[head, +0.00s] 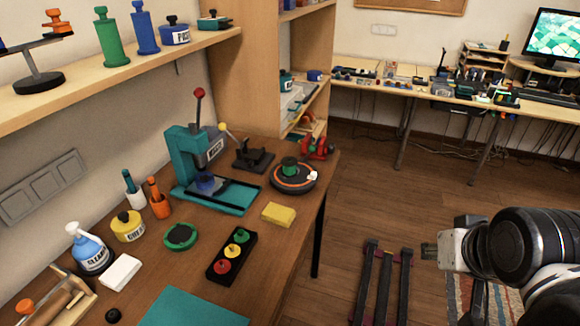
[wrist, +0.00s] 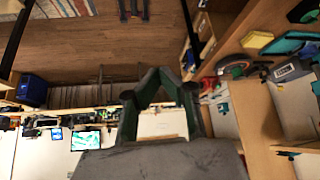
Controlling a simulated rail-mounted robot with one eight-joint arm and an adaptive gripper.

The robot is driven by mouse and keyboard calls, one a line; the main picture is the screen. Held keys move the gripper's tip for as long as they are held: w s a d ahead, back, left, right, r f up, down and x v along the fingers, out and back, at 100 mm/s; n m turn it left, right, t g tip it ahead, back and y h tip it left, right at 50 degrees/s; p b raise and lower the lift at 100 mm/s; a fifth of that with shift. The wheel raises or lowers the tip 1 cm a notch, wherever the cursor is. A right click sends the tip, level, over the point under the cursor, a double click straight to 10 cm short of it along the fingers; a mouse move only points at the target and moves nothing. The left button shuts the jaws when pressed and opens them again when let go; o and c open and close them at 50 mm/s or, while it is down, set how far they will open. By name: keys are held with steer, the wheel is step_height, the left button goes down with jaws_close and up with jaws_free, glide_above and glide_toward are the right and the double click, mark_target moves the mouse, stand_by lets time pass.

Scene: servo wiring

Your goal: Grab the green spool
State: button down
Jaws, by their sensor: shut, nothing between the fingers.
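A small green spool (head: 289,166) sits on a dark round turntable (head: 306,186) with an orange ring, near the workbench's far right corner in the head view. I cannot make it out surely in the wrist view. My gripper (wrist: 154,72) shows in the wrist view with its dark fingers closed together at the tips and nothing between them. My arm (head: 510,245) is at the right of the head view, out over the floor and well away from the spool.
A yellow block (head: 279,215), a teal press (head: 205,170) and a black holder (head: 232,256) with green, yellow and red pieces stand near the turntable. A wooden shelf (head: 130,70) overhangs the bench's back. A dark rack (head: 382,285) stands on the floor.

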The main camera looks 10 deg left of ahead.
steer(key=c, duration=2.4)
jaws_free()
steer(key=shift+c, duration=0.2)
steer(key=o, duration=1.3)
steer(key=shift+o, duration=0.2)
